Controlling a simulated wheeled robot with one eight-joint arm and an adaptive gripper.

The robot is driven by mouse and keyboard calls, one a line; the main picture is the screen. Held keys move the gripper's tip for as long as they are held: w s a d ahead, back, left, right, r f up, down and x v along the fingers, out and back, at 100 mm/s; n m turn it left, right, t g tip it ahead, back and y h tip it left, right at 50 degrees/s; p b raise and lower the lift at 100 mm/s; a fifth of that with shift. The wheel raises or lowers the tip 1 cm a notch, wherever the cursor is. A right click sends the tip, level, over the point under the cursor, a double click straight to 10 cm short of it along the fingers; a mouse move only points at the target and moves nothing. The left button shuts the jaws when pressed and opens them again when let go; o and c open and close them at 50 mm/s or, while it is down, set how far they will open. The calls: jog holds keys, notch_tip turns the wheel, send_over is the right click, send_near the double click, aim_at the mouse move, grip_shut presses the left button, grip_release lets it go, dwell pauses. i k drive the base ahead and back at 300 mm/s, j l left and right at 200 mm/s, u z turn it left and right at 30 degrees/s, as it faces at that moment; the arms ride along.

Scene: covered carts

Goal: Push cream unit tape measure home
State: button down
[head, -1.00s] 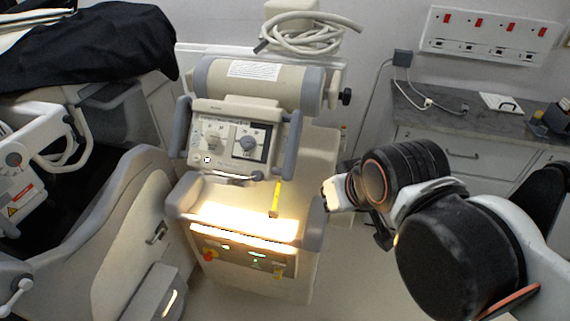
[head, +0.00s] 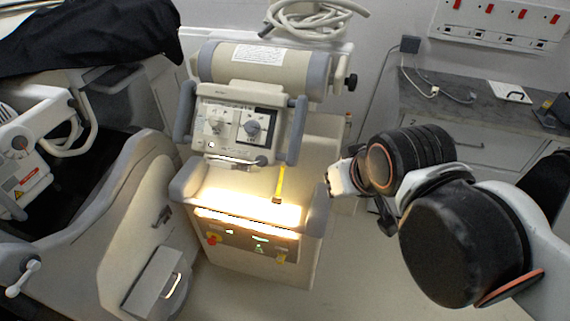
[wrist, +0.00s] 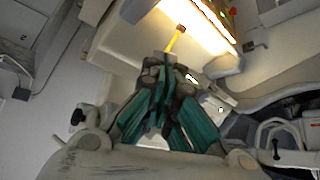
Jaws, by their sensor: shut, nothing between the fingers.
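The cream unit (head: 318,150) stands in the middle of the head view, with a dial panel above a lit shelf. Its tape measure shows as a narrow yellow strip (head: 281,182), pulled out below the panel's right side, with a dark end piece over the lit shelf. The strip also shows in the wrist view (wrist: 176,40), just beyond my fingertips in the picture. My gripper (wrist: 163,78) has teal fingers, shut and empty. I cannot tell whether they touch the strip. In the head view my arm is right of the unit, and the fingers cannot be made out.
A grey-beige cart (head: 105,215) with a black cover (head: 105,45) stands at the left. A coiled pale hose (head: 312,20) lies on top of the unit. A grey counter (head: 455,100) with drawers runs along the right wall. Bare floor shows in front of the unit.

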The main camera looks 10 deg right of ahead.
aim_at(276, 198)
jog(key=j+z, duration=0.15)
jog(key=z, duration=0.2)
jog(key=k+j+z, duration=0.1)
jog(key=z, duration=0.3)
jog(key=k+j+z, duration=0.1)
jog(key=z, duration=0.25)
jog(key=k+j+z, duration=0.45)
jog(key=k+j, duration=0.7)
